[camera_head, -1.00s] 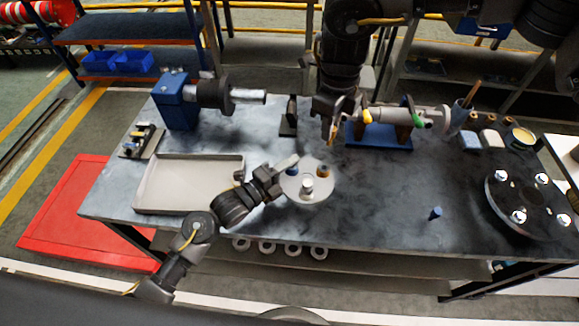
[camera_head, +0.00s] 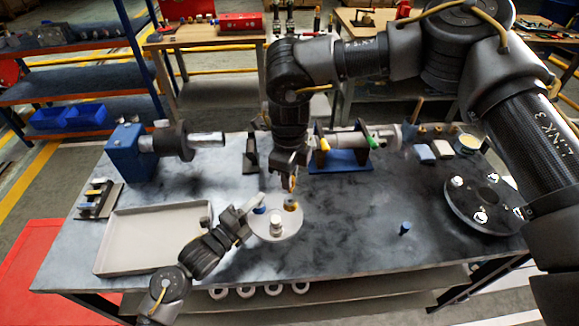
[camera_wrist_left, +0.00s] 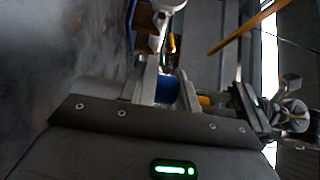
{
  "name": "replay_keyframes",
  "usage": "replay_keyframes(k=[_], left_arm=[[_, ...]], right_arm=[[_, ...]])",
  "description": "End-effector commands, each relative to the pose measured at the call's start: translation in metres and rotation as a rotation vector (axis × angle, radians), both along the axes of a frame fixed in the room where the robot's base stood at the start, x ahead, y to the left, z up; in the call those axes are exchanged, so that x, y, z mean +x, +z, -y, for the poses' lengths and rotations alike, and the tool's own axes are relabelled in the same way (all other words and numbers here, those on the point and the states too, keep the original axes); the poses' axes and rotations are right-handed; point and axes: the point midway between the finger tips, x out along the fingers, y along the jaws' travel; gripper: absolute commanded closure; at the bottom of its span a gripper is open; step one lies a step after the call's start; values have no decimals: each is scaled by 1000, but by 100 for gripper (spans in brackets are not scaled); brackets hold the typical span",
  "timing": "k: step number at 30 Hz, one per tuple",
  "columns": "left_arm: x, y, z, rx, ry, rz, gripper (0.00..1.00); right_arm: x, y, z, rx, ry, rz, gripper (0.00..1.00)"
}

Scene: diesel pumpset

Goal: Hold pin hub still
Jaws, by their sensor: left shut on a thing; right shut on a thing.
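The pin hub (camera_head: 262,232) is a pale round disc on the dark table, with a silver post (camera_head: 277,224) in its middle. A pin with a brassy top (camera_head: 291,205) stands near its far right edge. My left gripper (camera_head: 254,211) reaches in from the left and is shut on a blue pin (camera_head: 260,210) at the hub's far left. The blue piece between its fingers also shows in the left wrist view (camera_wrist_left: 167,88). My right gripper (camera_head: 291,182) hangs above the hub's far side, shut on a small orange-brown piece, mostly hidden by the fingers.
An empty grey tray (camera_head: 150,262) lies left of the hub. A blue motor block (camera_head: 128,152) stands at the back left, a blue stand (camera_head: 340,162) behind the hub. A dark flange (camera_head: 485,200) with silver studs and a small blue peg (camera_head: 405,229) are at the right.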

Motion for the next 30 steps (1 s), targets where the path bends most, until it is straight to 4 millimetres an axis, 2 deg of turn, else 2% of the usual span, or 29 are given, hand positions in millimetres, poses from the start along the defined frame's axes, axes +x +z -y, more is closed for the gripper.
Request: replay_keyframes(k=[6, 12, 30], left_arm=[[0, -1, 0, 2, 0, -2, 100], [0, -1, 0, 2, 0, -2, 100], [0, -2, 0, 3, -1, -3, 100]], right_arm=[[0, -18, 0, -1, 4, 0, 100], [0, -25, 0, 0, 5, 1, 100], [0, -26, -1, 1, 5, 0, 100]])
